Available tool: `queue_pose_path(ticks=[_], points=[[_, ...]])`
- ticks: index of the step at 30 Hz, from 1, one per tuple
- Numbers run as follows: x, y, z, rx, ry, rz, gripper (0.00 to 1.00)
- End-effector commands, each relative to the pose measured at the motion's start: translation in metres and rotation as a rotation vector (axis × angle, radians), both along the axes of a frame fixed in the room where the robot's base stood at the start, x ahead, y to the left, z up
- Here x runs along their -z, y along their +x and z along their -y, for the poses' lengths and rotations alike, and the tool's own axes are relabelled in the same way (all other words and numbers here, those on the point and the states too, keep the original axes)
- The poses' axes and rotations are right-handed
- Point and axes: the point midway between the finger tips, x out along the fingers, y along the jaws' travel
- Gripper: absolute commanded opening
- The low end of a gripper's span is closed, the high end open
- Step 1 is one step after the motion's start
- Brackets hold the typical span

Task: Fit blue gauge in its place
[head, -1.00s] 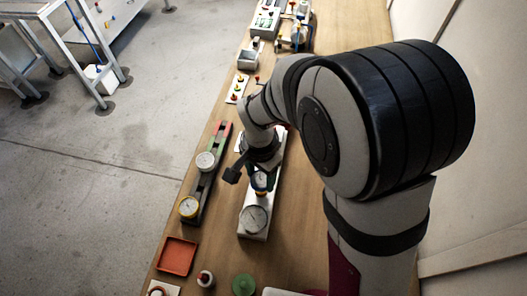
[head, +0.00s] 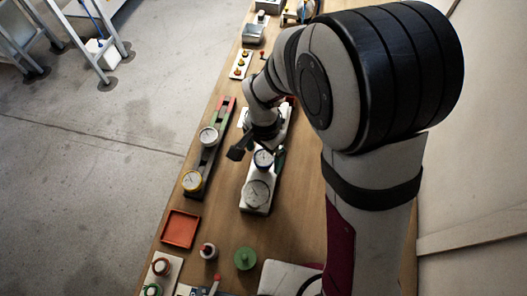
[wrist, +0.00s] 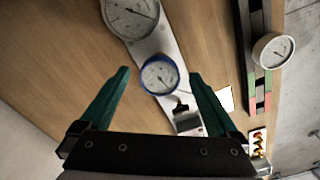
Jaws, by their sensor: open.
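The blue gauge (head: 263,158), a white dial with a blue rim, sits on the white base plate (head: 247,207), beside the larger grey gauge (head: 257,192). In the wrist view the blue gauge (wrist: 160,76) lies face up over the plate (wrist: 178,50), close to the grey gauge (wrist: 131,14). My gripper (wrist: 160,73) is open, with its green fingers on either side of the blue gauge and visible gaps to both. How the gauge's underside meets the plate is hidden.
An orange tray (head: 180,229) and a green knob (head: 245,258) are nearer. Bare wood lies right of the plate.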

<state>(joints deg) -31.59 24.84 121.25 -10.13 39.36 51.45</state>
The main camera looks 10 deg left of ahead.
Motion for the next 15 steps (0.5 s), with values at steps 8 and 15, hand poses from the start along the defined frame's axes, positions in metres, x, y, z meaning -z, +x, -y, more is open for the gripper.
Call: queue_pose_path(ticks=[8,15], points=[[-0.027,0.001,-0.001,0.001,0.003,0.004,0.96],[-0.105,0.001,-0.001,0.001,0.004,0.006,0.96]])
